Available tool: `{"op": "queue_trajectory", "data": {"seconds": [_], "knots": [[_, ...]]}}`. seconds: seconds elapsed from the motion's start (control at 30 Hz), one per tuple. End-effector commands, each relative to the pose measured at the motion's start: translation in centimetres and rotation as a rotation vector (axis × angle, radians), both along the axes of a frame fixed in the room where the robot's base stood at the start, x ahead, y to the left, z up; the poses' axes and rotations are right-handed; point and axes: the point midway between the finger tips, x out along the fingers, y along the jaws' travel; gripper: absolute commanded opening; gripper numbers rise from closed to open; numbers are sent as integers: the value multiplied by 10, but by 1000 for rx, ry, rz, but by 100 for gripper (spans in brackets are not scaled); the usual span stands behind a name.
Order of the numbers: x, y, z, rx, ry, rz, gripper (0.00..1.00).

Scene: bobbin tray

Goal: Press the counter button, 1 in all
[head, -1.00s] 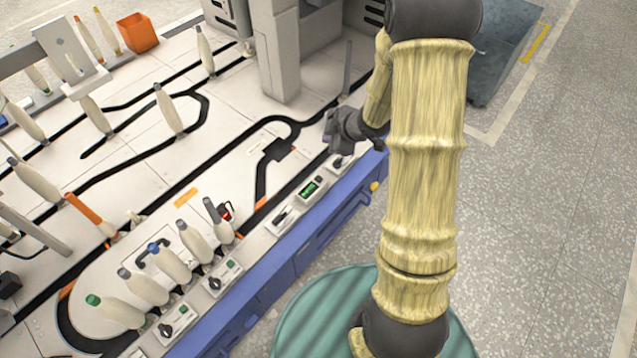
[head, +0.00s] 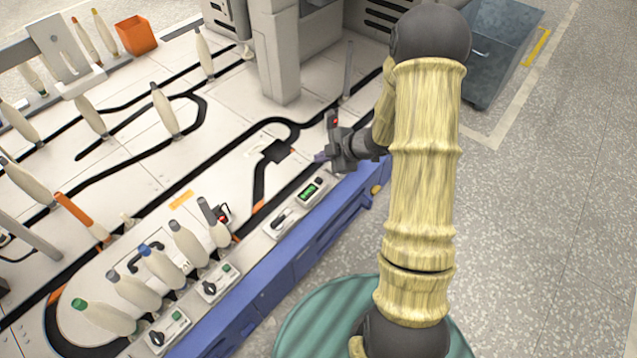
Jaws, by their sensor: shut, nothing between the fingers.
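The counter (head: 308,192) is a small pale box with a lit green display, on the front edge of the table near the picture's middle. A small dark button (head: 319,181) shows at its upper right end. My gripper (head: 320,157) is shut and empty, with its fingertips pointing left. In the picture it is just above the counter and apart from the button. How high it is over the table is hard to tell.
Other control boxes (head: 217,284) line the front edge. Several bobbins (head: 162,265) stand upright or tilted on the tray to the left. A grey column (head: 279,60) rises behind my gripper. A dark piece with a red spot (head: 334,121) shows beside it.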

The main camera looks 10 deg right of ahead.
Motion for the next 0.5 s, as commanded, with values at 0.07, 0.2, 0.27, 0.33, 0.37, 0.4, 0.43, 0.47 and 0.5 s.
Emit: {"op": "queue_trajectory", "data": {"seconds": [0.07,0.2,0.27,0.33,0.37,0.4,0.43,0.47,0.5], "knots": [[0,0,-15,0,0,0,0],[0,0,-30,0,0,0,0],[0,0,-36,0,0,0,0],[0,0,-43,0,0,0,0],[0,0,-46,0,1,-1,0],[0,0,-50,0,1,0,0],[0,0,-53,0,1,0,0],[0,0,-56,0,1,1,0],[0,0,-59,0,1,1,0]]}}
